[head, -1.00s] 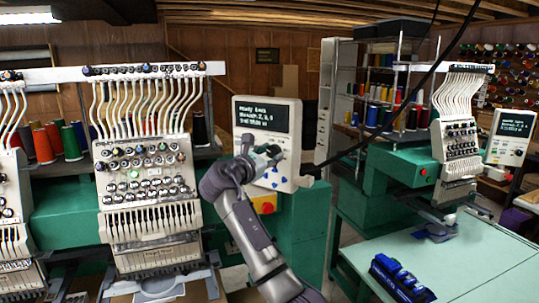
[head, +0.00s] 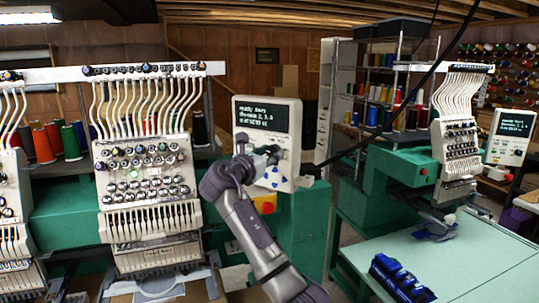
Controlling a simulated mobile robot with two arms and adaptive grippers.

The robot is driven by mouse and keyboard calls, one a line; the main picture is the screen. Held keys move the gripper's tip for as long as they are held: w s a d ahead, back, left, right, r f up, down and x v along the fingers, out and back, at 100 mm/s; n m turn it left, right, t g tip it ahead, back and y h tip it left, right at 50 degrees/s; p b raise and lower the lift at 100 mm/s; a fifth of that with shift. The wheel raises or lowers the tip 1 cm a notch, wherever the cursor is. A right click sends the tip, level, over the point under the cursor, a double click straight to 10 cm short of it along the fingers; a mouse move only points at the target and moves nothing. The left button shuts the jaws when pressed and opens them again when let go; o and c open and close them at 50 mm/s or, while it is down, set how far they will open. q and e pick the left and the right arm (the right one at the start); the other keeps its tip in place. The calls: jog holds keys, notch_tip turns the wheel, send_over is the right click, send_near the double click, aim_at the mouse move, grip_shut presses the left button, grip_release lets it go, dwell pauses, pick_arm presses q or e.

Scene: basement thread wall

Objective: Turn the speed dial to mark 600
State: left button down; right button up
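My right gripper (head: 274,153) is at the panel's face, just below the screen. Its fingers and wrist cover that part of the panel. The speed dial and its marks cannot be made out, and I cannot tell whether the fingers are closed on it. My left gripper is not in view.
An embroidery head (head: 150,190) with many needles stands left of the panel. A second machine (head: 457,140) and a pale green table (head: 480,262) with blue items (head: 400,278) are at right. A red-and-yellow switch (head: 266,204) sits below the panel, close to my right arm.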

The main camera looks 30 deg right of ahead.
jog(key=o, duration=0.5)
jog(key=shift+c, duration=0.2)
jog(key=v, duration=1.1)
jog(key=shift+s+a, duration=0.25)
jog(key=shift+a, duration=0.1)
